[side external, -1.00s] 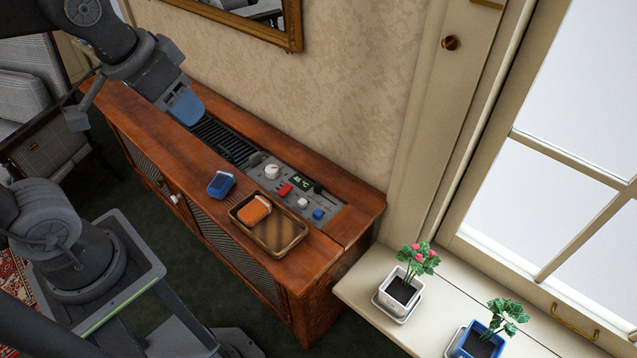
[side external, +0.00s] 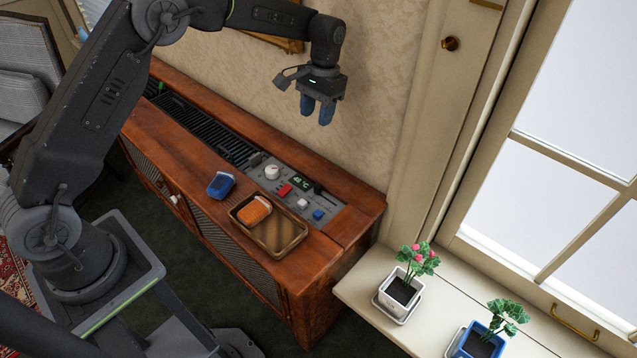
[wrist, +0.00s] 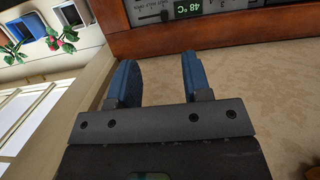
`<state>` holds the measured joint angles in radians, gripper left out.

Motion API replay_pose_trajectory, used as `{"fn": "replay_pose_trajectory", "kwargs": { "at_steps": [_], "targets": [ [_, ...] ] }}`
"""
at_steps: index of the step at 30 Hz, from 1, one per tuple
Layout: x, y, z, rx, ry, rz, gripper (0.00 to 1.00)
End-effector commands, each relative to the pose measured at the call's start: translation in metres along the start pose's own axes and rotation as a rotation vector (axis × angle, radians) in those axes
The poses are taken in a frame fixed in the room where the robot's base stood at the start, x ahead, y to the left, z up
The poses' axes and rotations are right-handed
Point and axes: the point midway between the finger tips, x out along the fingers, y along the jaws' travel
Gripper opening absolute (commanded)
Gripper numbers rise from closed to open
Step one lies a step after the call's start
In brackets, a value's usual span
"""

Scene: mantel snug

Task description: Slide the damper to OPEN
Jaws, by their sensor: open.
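A grey control panel (side external: 332,207) is set into the top of the wooden cabinet. It carries a small dark slider (side external: 318,187) in a slot beside the green-lit display (side external: 301,181), and a grey tab (side external: 256,158) at the end of the black grille (side external: 205,125). The slider also shows in the wrist view (wrist: 165,16), beside the 48 °C display (wrist: 188,8). My gripper (side external: 316,113), with blue fingers, is open and empty above the panel's back side, near the wall, touching nothing. Its fingers show in the wrist view (wrist: 158,65).
The panel also has a white knob (side external: 272,172), a red switch (side external: 284,190), a white knob (side external: 302,203) and a blue button (side external: 318,214). In front are a blue object (side external: 221,184) and a tray (side external: 284,241) holding an orange object (side external: 254,210). Potted plants (side external: 399,290) stand right.

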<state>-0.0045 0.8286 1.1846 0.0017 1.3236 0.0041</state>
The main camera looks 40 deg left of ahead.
Motion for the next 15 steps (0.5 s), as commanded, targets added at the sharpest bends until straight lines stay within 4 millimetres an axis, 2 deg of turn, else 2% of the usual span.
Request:
{"fn": "replay_pose_trajectory", "kwargs": {
  "at_steps": [1,6,10,15],
  "targets": [
    [0.025,0.000,-0.012,0.000,-0.040,0.000,0.45],
    [0.089,-0.001,-0.036,0.000,-0.133,0.000,0.45],
    [0.119,-0.001,-0.043,0.000,-0.174,0.001,0.45],
    [0.137,-0.001,-0.046,0.000,-0.195,0.001,0.45]
  ]
}}
